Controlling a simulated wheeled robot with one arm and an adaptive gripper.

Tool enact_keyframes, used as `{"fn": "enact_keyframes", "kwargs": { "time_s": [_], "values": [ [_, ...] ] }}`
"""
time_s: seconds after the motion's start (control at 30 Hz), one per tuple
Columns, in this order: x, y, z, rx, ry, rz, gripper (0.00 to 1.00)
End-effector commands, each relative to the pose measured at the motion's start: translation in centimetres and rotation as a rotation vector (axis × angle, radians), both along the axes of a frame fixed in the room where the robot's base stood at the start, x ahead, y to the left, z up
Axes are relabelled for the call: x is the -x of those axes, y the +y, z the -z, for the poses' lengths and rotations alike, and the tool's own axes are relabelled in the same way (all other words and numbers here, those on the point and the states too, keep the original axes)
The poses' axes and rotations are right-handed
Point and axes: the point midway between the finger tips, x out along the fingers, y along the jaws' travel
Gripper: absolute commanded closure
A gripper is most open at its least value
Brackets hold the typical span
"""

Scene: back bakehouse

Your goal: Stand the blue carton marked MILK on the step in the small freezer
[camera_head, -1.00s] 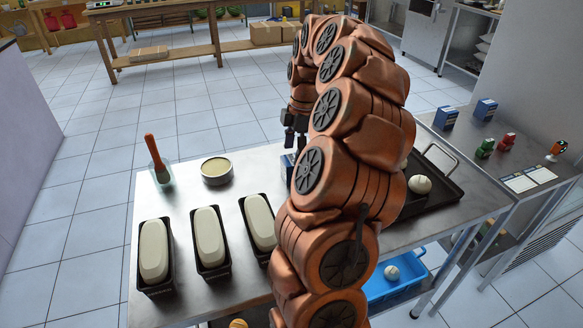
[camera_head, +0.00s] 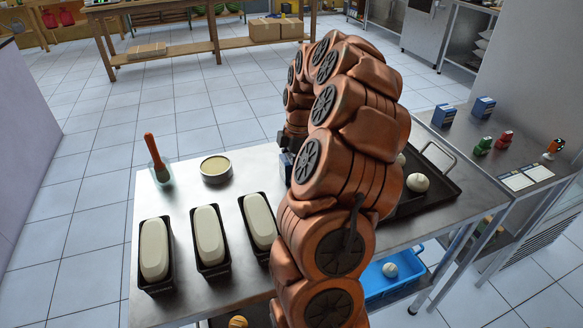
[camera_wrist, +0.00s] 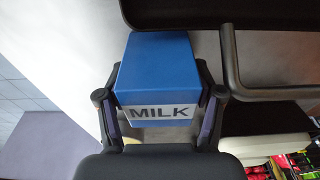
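The blue carton marked MILK (camera_wrist: 157,70) fills the middle of the wrist view, its white label towards the camera. My gripper (camera_wrist: 158,100) has one finger on each side of it. The fingers look open around the carton; I cannot make out firm contact. In the head view my gripper (camera_head: 284,142) is low over the metal table, mostly behind my own arm, which also hides most of the carton there. I cannot make out the small freezer or its step in either view.
On the metal table (camera_head: 190,190) stand several black loaf tins (camera_head: 157,285), a round tin (camera_head: 215,178) and a red-handled tool (camera_head: 154,152). A dark tray (camera_head: 440,196) lies to the right. Two other blue cartons (camera_head: 444,117) (camera_head: 484,107) stand on the right counter. A blue crate (camera_head: 405,275) sits below.

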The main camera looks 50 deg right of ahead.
Motion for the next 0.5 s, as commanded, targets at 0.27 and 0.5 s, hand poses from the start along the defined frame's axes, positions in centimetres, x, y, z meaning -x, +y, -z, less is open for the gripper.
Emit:
{"fn": "enact_keyframes", "kwargs": {
  "time_s": [0.27, 0.5],
  "values": [
    [-0.01, -0.01, -0.02, 0.0, 0.0, 0.0, 0.66],
    [-0.01, -0.01, -0.04, 0.0, -0.001, 0.0, 0.91]
  ]
}}
